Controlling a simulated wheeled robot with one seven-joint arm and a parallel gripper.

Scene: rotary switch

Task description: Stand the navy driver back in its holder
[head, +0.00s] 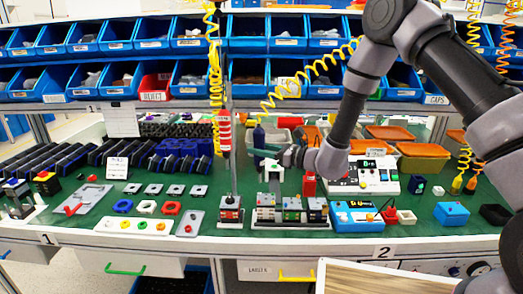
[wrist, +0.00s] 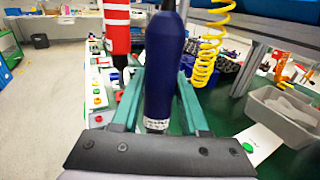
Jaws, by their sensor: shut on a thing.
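The navy driver (head: 258,136) is held upright above the bench by my gripper (head: 268,154). In the wrist view the driver (wrist: 165,65) fills the middle, its dark blue body between the two teal fingers of my gripper (wrist: 160,82). A pale printed band shows at its near end. My gripper is shut on it. I cannot make out the driver's holder for certain in either view. The driver's lower end is partly hidden by the fingers in the head view.
A red-and-white striped driver (head: 224,132) hangs on a yellow coil close left of the navy one; it also shows in the wrist view (wrist: 116,28). Below stand switch blocks (head: 290,212). A white button panel (head: 378,177) is at right. Blue bins (head: 248,72) line the back.

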